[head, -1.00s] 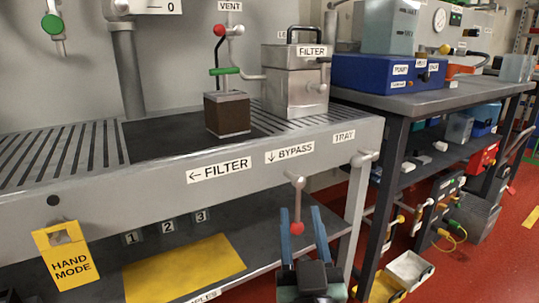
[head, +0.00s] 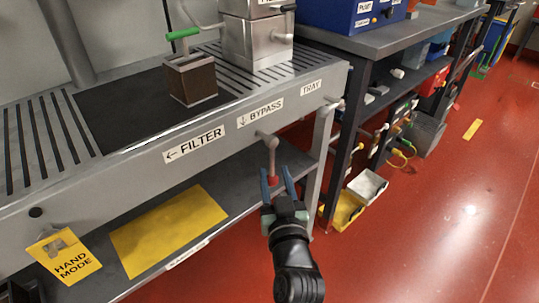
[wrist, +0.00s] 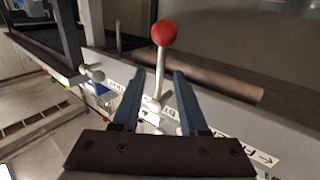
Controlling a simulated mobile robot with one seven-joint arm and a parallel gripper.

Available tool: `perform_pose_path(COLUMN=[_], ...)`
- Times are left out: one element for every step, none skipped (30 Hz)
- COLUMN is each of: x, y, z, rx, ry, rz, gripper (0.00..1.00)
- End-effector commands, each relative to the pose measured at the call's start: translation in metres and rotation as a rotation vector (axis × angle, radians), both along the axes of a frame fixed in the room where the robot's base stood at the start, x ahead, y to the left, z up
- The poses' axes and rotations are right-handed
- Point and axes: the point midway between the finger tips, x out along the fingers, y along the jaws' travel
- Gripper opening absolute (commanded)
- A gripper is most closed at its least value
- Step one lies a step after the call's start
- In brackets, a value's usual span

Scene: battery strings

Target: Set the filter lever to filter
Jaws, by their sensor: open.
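The filter lever is a grey metal rod (head: 274,158) with a red ball at its end, mounted on the front of the grey bench. It hangs straight down, matching the down arrow of the BYPASS label (head: 261,112). The FILTER label (head: 194,146), with an arrow to the left, is left of it. My gripper (head: 277,180) is open at the lever's lower end, its blue fingers on either side of the red ball in the head view. In the wrist view the lever's red ball (wrist: 163,33) and rod show between and beyond the open fingers (wrist: 158,74). Contact cannot be told.
The bench's front edge (head: 100,182) lies above a lower shelf with a yellow mat (head: 168,230). A HAND MODE tag (head: 66,256) hangs at the left. A bench leg (head: 323,165) stands just right of the lever. The red floor (head: 430,230) is clear at the right.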

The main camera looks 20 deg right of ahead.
Motion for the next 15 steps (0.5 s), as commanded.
perform_pose_path(x=[0.010, 0.015, 0.022, 0.027, 0.032, 0.038, 0.042, 0.046, 0.051, 0.054, 0.057, 0.061, 0.063, 0.065, 0.067], y=[-0.002, -0.004, -0.005, -0.006, -0.008, -0.009, -0.010, -0.011, -0.013, -0.013, -0.014, -0.015, -0.016, -0.016, -0.016], z=[-0.001, -0.001, 0.000, -0.001, -0.001, -0.001, -0.001, 0.000, -0.001, -0.001, -0.001, -0.001, -0.001, -0.001, -0.001], rx=[-0.001, -0.001, -0.001, -0.001, -0.001, -0.001, -0.001, -0.001, -0.001, -0.001, -0.001, -0.001, -0.001, -0.001, -0.001], ry=[-0.003, -0.002, -0.002, -0.002, -0.002, -0.002, -0.002, -0.002, -0.001, -0.002, -0.001, -0.002, -0.002, -0.001, -0.001], rz=[0.000, 0.000, 0.000, 0.000, 0.000, 0.000, 0.000, 0.000, 0.000, 0.000, -0.001, -0.001, -0.001, -0.001, -0.001], gripper=[0.43, 0.43, 0.43, 0.43, 0.43, 0.43, 0.43, 0.43, 0.43, 0.43, 0.43, 0.43, 0.43, 0.43, 0.43])
